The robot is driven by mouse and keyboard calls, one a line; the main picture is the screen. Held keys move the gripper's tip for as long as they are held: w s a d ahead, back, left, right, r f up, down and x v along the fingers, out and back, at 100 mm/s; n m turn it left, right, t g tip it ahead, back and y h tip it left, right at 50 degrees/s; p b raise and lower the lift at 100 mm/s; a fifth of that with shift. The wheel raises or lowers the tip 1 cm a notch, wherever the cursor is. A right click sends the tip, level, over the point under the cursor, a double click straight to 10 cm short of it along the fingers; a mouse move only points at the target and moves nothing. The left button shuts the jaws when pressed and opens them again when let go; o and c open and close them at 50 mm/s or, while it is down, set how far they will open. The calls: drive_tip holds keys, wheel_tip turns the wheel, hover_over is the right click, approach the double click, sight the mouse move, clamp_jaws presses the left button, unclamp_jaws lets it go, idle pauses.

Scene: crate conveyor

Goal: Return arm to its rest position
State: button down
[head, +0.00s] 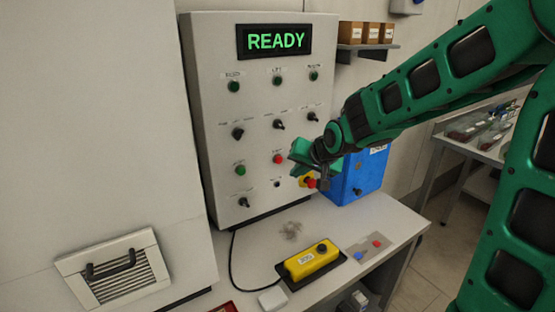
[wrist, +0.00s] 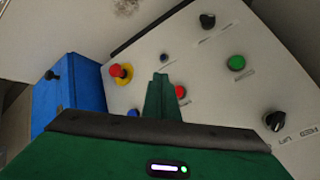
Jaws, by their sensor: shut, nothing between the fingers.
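My gripper (head: 296,156) is at the end of my green arm, in front of the lower right part of the grey control panel (head: 213,110). In the wrist view, its green fingers (wrist: 160,85) are together and empty. They point at the panel close to a red button (wrist: 181,92), which also shows left of the gripper in the head view (head: 278,159). I cannot tell whether they touch the panel. A red emergency stop on a yellow base (wrist: 120,72) is nearby; the gripper partly hides it in the head view. The panel's display (head: 275,41) reads READY in green.
A blue box (head: 358,180) stands right of the panel on the white bench (head: 330,212). A yellow pendant (head: 312,260) with a black cable lies in front. Small boxes (head: 365,33) sit on a wall shelf. A vented hatch with a handle (head: 115,270) is lower left.

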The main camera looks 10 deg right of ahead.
drive_tip(key=s+d+f+g+h, duration=0.1)
drive_tip(key=s+d+g, duration=0.2)
drive_tip(key=s+d, duration=0.75)
drive_tip(key=s+d+g+h, duration=0.25)
drive_tip(key=s+d, duration=0.45)
drive_tip(key=s, duration=0.7)
drive_tip(key=s+m+g+y, duration=0.1)
drive_tip(key=s+g+y, duration=0.1)
drive_tip(key=s, duration=1)
drive_tip(key=shift+s+d+f+g, duration=0.2)
drive_tip(key=shift+s+g, duration=0.2)
drive_tip(key=shift+g, duration=0.25)
drive_tip(key=shift+a, duration=0.1)
